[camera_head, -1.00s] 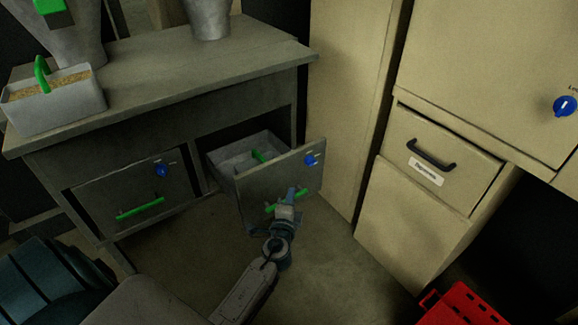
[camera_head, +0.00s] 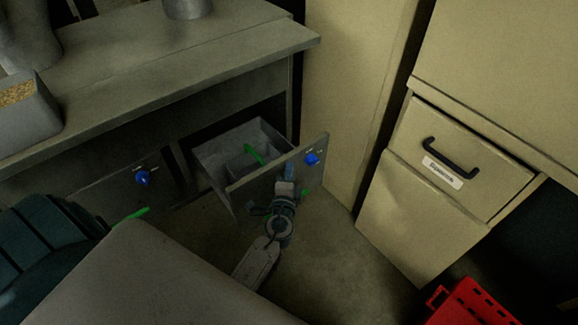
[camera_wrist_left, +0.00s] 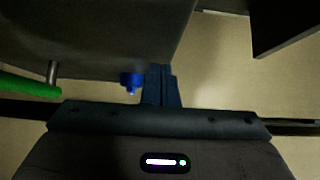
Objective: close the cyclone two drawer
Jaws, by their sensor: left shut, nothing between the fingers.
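A grey drawer (camera_head: 208,158) in the right bay of the grey bench stands pulled out, with a green piece (camera_head: 254,153) inside it. Its front panel (camera_head: 250,193) has a blue knob (camera_head: 312,158) and a green handle, mostly hidden behind my gripper. My left gripper (camera_head: 287,175) is shut and empty, in front of this panel; I cannot tell whether it touches. In the left wrist view, the shut fingers (camera_wrist_left: 160,84) are beside the blue knob (camera_wrist_left: 131,80), with the green handle (camera_wrist_left: 28,88) to the left. The drawer's label is too small to read. My right gripper is out of view.
A neighbouring shut drawer (camera_head: 110,188) with a blue knob is at the left. A beige cabinet (camera_head: 400,215) with a black-handled drawer (camera_head: 460,165) stands at the right. A red crate (camera_head: 475,305) is on the floor at lower right. Bare floor (camera_head: 325,260) lies between.

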